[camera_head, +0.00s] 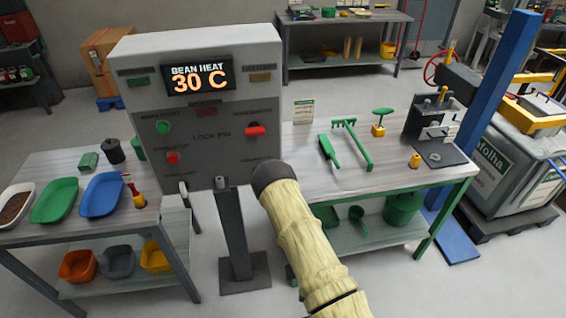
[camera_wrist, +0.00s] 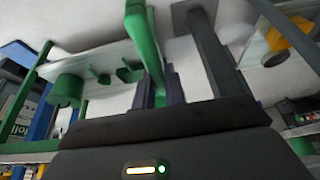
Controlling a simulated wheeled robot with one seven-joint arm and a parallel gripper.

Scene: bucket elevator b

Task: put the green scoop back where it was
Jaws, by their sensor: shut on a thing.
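In the wrist view, my gripper (camera_wrist: 158,82) is shut on a long green thing that I take for the green scoop (camera_wrist: 142,38). It sticks out past the fingertips; its far end runs to the top of the picture, so its full shape is not clear. In the head view my arm hides the gripper and what it holds. A green scoop-like thing (camera_head: 357,217) and a dark green one (camera_head: 326,214) lie on the lower shelf of the right table (camera_head: 452,178), left of the green bucket (camera_head: 402,208).
A green brush (camera_head: 327,150) and a green rake (camera_head: 355,148) lie on the right table. Trays (camera_head: 102,194) stand on the left table. The shelf's middle has bare room.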

